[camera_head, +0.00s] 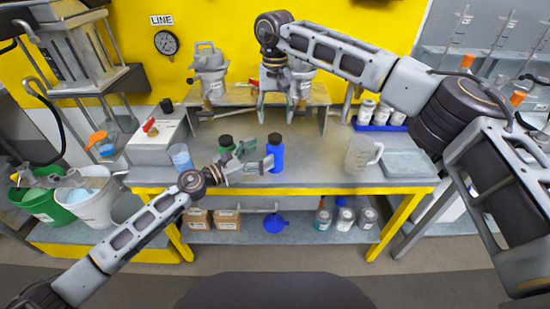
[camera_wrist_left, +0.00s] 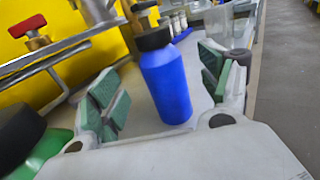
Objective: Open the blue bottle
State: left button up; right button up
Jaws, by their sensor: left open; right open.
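The blue bottle (camera_head: 276,155) with a black cap stands upright on the grey table near its front edge. In the left wrist view the blue bottle (camera_wrist_left: 168,85) stands between the spread green-padded fingers of my left gripper (camera_wrist_left: 160,95), with clear space on both sides. My left gripper (camera_head: 260,158) is open around the bottle's left side in the head view. My right gripper (camera_head: 275,88) is high over the back of the table, near the drum agitators, open; its fingers are partly hidden by its wrist. The bottle's cap is on.
A green bottle (camera_head: 226,145) with a black cap stands just left of the blue one, partly behind my left gripper. A clear jug (camera_head: 360,154) and grey tray (camera_head: 407,163) are at the right. A beaker (camera_head: 181,157) is at the left.

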aim_at(275, 146)
pick_arm(q)
jog(key=shift+x, duration=3.2)
